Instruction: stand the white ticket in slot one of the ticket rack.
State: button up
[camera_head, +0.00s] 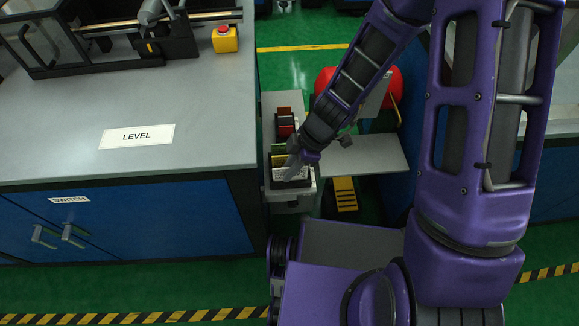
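The ticket rack (270,184) appears to be the small dark holder at the front end of a narrow grey stand, beside the workbench. A pale card with printed lines (292,174) shows at its front; it may be the white ticket, but I cannot tell whether it is in a slot. My gripper (291,166) is low over the rack, pointing down and left, right at the pale card. My wrist hides part of the rack. The fingers are too small and dark to tell open from shut. Slot numbers are not readable.
Coloured pieces (284,121) stand behind the rack on the same stand. A grey workbench (200,115) rises close on the left. A grey plate (365,154) lies to the right, with a red cylinder (390,92) behind it. A yellow step (345,193) is below the plate.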

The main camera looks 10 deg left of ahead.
jog(key=shift+o, duration=0.9)
jog(key=p+v, duration=0.3)
jog(key=v, duration=1.4)
jog(key=shift+r+p, duration=0.2)
jog(key=shift+p, duration=0.1)
